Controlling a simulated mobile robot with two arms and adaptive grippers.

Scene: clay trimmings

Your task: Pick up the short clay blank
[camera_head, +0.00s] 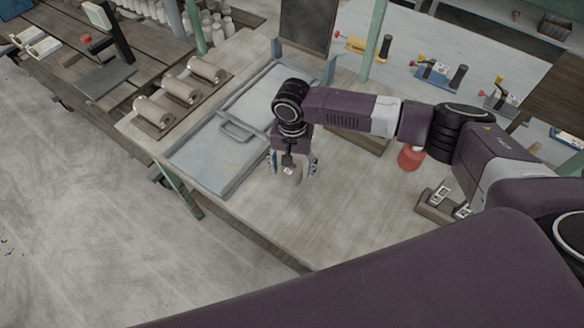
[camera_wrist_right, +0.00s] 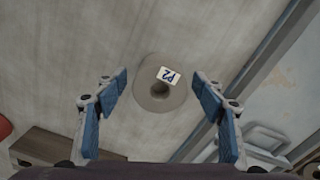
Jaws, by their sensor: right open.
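My right gripper (camera_wrist_right: 160,84) is open, with one blue-padded finger on each side of the blank. In the wrist view gaps show between the pads and the blank. The gripper's body partly hides the blank in the head view. My left gripper is not in view.
A grey metal tray (camera_head: 203,160) with a handle lies left of the gripper. Several clay rolls rest on wooden cradles (camera_head: 155,131) farther left. A red object (camera_head: 409,157) and a small wooden block with metal fittings (camera_head: 432,212) lie to the right. The table front is clear.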

